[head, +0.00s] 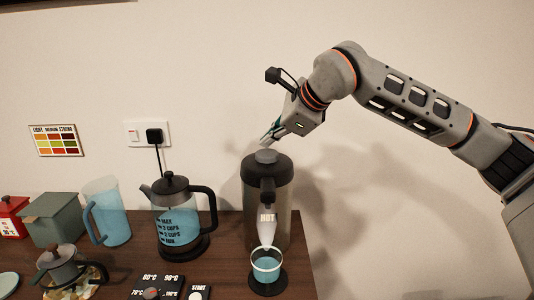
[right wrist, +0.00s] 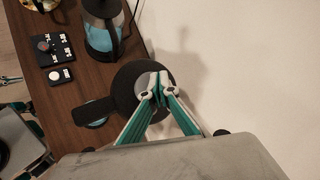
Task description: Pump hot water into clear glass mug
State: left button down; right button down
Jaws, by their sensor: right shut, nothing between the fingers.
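The dark pump flask (head: 281,215) marked HOT stands at the table's right end, with a grey pump button (head: 265,156) on its lid. A clear glass mug (head: 266,270) with blue liquid in it stands under the spout on a dark round base. My right gripper (head: 266,140) is shut and empty, pointing down just above the button. In the right wrist view the shut fingertips (right wrist: 157,92) lie over the button on the dark round lid (right wrist: 128,90); I cannot tell whether they touch it. The mug is mostly hidden there. My left gripper is not in view.
Left of the flask stand a glass kettle (head: 178,225) with blue water, a control panel (head: 157,290), a blue-tinted pitcher (head: 106,215), a green box (head: 53,218) and a small pot (head: 64,268). The wall is close behind. Free room lies right of the table.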

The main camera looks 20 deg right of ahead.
aim_at(266, 153)
jog(key=shift+f, duration=0.1)
jog(key=shift+f, duration=0.35)
dwell(0.4)
jog(key=shift+f+b, duration=0.7)
jog(key=shift+f, duration=0.4)
dwell(0.6)
jog(key=shift+r, duration=0.1)
jog(key=shift+r+p, duration=0.95)
jog(key=shift+r, duration=0.4)
